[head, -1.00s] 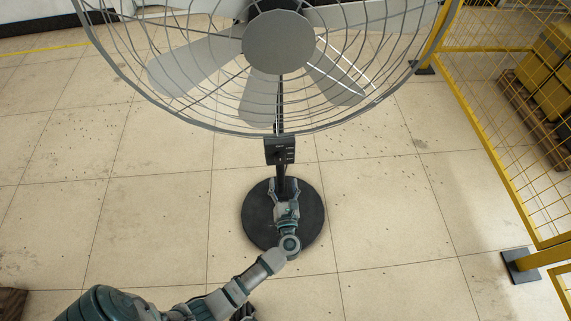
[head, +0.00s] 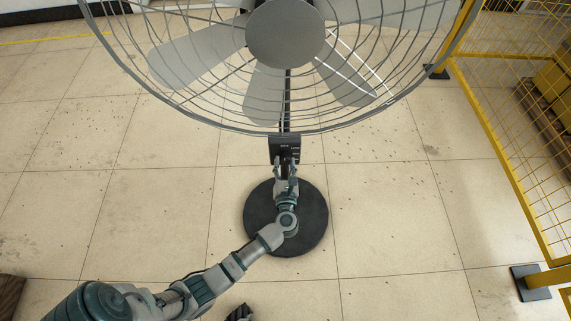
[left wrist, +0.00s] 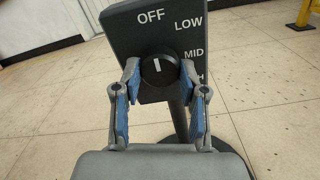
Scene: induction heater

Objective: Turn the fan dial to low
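The round black fan dial (left wrist: 160,75) sits on the dark control box (left wrist: 125,35), with a white mark pointing up toward OFF. The label LOW (left wrist: 188,22) is up and right of the dial, with MID below it and a last label partly hidden by a finger. My left gripper (left wrist: 160,78) is open, its blue-padded fingers on either side of the dial; I cannot tell whether they touch it. In the head view my left gripper (head: 286,172) is at the control box (head: 284,143), covering its lower part and the dial.
The large caged fan (head: 286,35) stands over the box on a pole with a round black base (head: 262,238). Yellow mesh fencing (head: 510,150) runs along the right.

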